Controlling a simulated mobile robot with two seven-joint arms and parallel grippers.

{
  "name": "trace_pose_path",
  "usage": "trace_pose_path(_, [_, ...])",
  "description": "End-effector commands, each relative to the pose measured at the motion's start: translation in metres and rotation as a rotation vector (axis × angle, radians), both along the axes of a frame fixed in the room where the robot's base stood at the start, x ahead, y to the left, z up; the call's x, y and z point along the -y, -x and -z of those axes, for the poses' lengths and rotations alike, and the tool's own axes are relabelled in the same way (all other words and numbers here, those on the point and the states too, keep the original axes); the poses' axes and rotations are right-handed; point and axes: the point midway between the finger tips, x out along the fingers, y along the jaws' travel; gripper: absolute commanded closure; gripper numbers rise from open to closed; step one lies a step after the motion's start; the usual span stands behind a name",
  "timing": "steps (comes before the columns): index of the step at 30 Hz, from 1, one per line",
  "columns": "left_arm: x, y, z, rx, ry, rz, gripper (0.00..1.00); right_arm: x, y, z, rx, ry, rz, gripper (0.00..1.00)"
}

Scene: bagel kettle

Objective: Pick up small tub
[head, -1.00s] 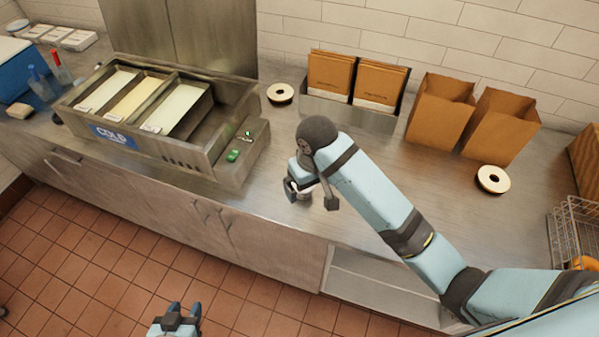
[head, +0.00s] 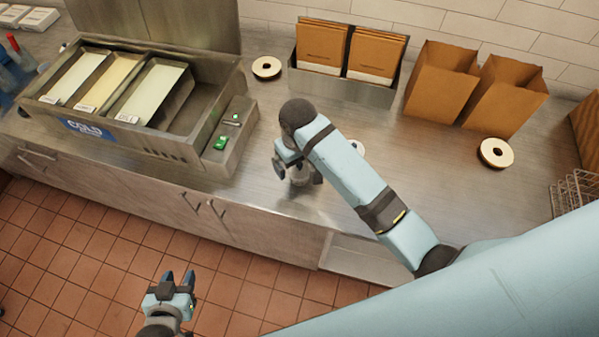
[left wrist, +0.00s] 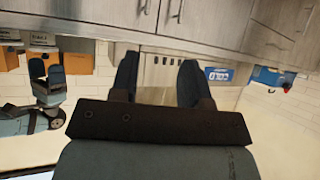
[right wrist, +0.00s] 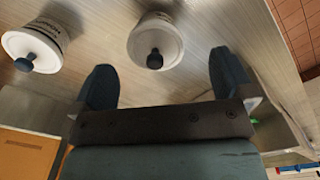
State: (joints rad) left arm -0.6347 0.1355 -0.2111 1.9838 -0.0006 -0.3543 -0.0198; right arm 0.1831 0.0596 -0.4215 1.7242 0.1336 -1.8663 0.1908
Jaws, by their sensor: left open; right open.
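Two white tubs with dark knobs on top show in the right wrist view. One tub (right wrist: 153,28) is ahead of my open right gripper (right wrist: 165,80), between the lines of its fingers and apart from them. The other tub (right wrist: 38,38), with dark lettering, is at the left, outside the fingers. I cannot tell which is smaller. In the head view my right gripper (head: 284,168) is low over the counter, with its arm hiding most of the area behind it. My left gripper (head: 178,281) is open and empty, over the floor in front of the counter.
A cold well (head: 150,140) with several pans stands left on the counter. The counter front edge is close to my right gripper.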

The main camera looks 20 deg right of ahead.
Motion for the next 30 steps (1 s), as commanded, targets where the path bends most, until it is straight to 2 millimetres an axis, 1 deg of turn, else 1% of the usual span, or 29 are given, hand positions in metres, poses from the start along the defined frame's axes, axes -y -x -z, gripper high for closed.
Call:
trace_pose_path(5, [0.001, -0.004, -0.006, 0.004, 0.004, -0.004, 0.57, 0.002, -0.003, 0.013, -0.003, 0.002, 0.000, 0.00])
trace_pose_path(8, [0.000, -0.006, -0.011, 0.006, 0.008, -0.012, 0.57, 0.005, -0.008, 0.028, -0.003, 0.001, 0.000, 0.00])
trace_pose_path(12, [0.002, -0.009, -0.010, 0.003, 0.024, -0.031, 0.57, 0.005, -0.009, 0.047, -0.002, 0.001, 0.000, 0.00])
trace_pose_path(15, [0.004, -0.010, -0.008, -0.002, 0.030, -0.038, 0.57, 0.005, -0.009, 0.054, -0.001, 0.000, 0.000, 0.00])
trace_pose_path(21, [0.003, -0.007, -0.003, -0.013, 0.028, -0.037, 0.57, 0.005, -0.009, 0.054, 0.001, 0.000, 0.000, 0.00])
trace_pose_path(22, [0.003, -0.006, -0.003, -0.013, 0.027, -0.037, 0.57, 0.005, -0.009, 0.054, 0.001, 0.000, 0.000, 0.05])
trace_pose_path(23, [0.002, -0.006, -0.002, -0.014, 0.026, -0.036, 0.57, 0.005, -0.009, 0.054, 0.001, 0.000, 0.000, 0.11])
trace_pose_path(24, [0.002, -0.005, -0.002, -0.015, 0.025, -0.036, 0.57, 0.005, -0.009, 0.054, 0.001, 0.000, 0.000, 0.21])
trace_pose_path(26, [0.002, -0.005, -0.002, -0.015, 0.025, -0.036, 0.57, 0.005, -0.009, 0.054, 0.001, 0.000, 0.000, 0.34])
trace_pose_path(27, [0.002, -0.004, -0.003, -0.015, 0.024, -0.035, 0.57, 0.005, -0.009, 0.054, 0.001, 0.000, 0.000, 0.44])
trace_pose_path(28, [0.002, -0.004, -0.003, -0.014, 0.024, -0.035, 0.57, 0.005, -0.009, 0.054, 0.001, 0.000, 0.000, 0.51])
trace_pose_path(29, [0.002, -0.004, -0.004, -0.013, 0.025, -0.035, 0.57, 0.005, -0.009, 0.054, 0.001, 0.000, 0.000, 0.54])
trace_pose_path(30, [0.002, -0.005, -0.004, -0.013, 0.025, -0.035, 0.57, 0.005, -0.009, 0.054, 0.001, 0.000, 0.000, 0.54])
